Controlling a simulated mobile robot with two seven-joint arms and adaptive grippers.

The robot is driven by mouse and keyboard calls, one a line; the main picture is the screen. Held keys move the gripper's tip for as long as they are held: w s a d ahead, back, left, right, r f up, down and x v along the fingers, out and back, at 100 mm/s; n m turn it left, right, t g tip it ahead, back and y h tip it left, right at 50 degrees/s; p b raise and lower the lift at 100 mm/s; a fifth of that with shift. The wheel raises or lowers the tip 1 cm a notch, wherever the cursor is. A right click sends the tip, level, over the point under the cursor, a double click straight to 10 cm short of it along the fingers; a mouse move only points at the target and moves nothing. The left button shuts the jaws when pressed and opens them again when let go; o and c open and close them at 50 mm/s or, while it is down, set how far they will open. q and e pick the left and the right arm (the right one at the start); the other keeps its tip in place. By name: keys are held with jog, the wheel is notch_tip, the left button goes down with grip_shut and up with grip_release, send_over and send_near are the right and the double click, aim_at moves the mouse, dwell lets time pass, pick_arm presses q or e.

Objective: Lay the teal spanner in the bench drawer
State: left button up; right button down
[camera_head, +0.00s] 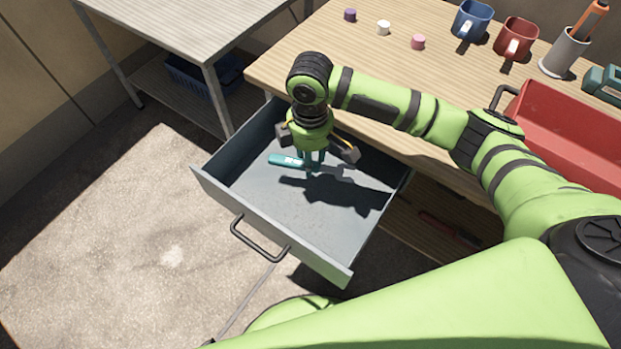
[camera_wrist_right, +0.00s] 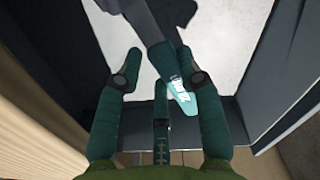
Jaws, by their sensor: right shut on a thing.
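The bench drawer (camera_head: 265,200) is pulled open, a grey box with a dark handle on its front. My right gripper (camera_head: 314,158) points down inside the drawer's outline, toward its back. It is shut on the teal spanner (camera_head: 283,160), whose teal end with white marks sticks out to the left. In the right wrist view the spanner (camera_wrist_right: 205,106) runs slantwise between the dark teal fingers (camera_wrist_right: 158,75). The fingers hide part of it. I cannot tell whether it touches the drawer floor. My left gripper is not in view.
The wooden bench top (camera_head: 290,65) lies above the drawer, with a red toolbox (camera_head: 570,135), a blue mug (camera_head: 472,20), a red mug (camera_head: 515,38), a pen cup (camera_head: 563,55) and small caps. A grey table (camera_head: 190,22) stands at left. The drawer's front half is empty.

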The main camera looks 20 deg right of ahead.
aim_at(310, 181)
jog(key=shift+f, duration=0.95)
notch_tip(310, 181, down, 4)
jog(key=shift+r+b, duration=0.1)
jog(key=shift+b, duration=0.3)
jog(key=shift+f, duration=0.6)
jog(key=c, duration=0.8)
grip_release()
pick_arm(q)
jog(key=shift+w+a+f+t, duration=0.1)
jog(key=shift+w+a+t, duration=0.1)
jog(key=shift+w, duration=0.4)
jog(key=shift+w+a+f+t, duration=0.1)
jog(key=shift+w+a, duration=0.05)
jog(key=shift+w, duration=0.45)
